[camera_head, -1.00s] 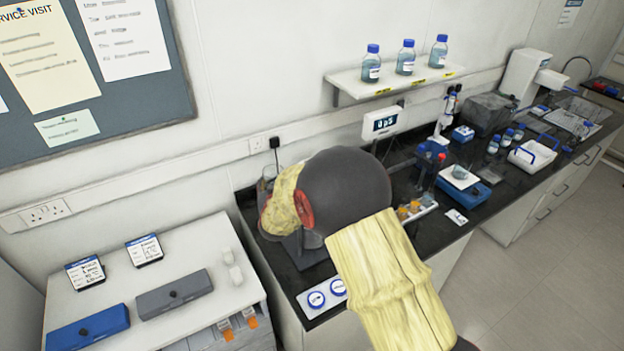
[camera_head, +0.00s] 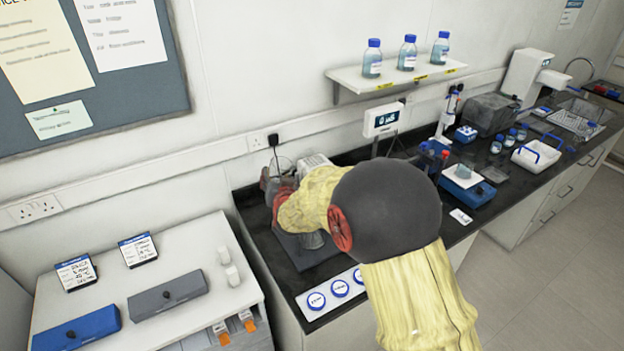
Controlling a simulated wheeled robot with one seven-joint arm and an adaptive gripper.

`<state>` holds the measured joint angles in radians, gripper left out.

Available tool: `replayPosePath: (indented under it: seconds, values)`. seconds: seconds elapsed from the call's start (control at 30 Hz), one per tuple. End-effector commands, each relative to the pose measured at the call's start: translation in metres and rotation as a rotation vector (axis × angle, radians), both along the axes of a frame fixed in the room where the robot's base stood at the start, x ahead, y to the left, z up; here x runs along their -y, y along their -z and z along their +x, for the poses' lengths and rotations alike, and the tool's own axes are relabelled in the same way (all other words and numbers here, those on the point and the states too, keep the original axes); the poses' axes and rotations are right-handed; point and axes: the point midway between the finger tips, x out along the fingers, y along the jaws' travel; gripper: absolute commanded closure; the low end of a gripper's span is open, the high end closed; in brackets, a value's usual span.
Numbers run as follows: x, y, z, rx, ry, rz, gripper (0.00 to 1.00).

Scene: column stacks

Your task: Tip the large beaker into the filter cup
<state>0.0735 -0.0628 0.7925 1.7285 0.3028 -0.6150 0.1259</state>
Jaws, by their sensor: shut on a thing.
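A clear glass vessel, which looks like the large beaker (camera_head: 283,164), shows at the back left of the black bench, beyond my yellow-sleeved arm. My gripper (camera_head: 270,184) is at its near side, mostly hidden by the arm, and appears shut on it. I cannot make out the beaker's contents or its exact tilt.
A white balance display (camera_head: 383,119) stands behind my arm. A shelf (camera_head: 345,84) with three blue-capped bottles hangs above. Blue-ringed discs (camera_head: 338,288) lie at the bench's front edge. A white cabinet (camera_head: 190,245) with two cases stands left. Bottles and trays fill the right bench.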

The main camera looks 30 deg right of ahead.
Motion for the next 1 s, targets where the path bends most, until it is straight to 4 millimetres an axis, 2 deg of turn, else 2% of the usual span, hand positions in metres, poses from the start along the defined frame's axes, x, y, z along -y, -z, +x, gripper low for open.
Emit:
replayPosePath:
  seconds: [0.07, 0.1, 0.2, 0.3, 0.4, 0.67, 1.0]
  values:
    - [0.003, -0.001, -0.001, 0.027, 0.001, 0.043, 0.8]
    - [0.005, -0.019, -0.002, 0.041, 0.0, 0.066, 0.8]
    - [0.009, -0.05, -0.004, 0.074, 0.0, 0.122, 0.8]
    - [0.012, -0.067, -0.007, 0.099, 0.001, 0.18, 0.8]
    - [0.016, -0.057, -0.009, 0.123, 0.001, 0.238, 0.8]
    - [0.021, -0.075, -0.012, 0.209, -0.002, 0.387, 0.8]
    - [0.02, -0.069, -0.011, 0.31, -0.001, 0.581, 0.8]
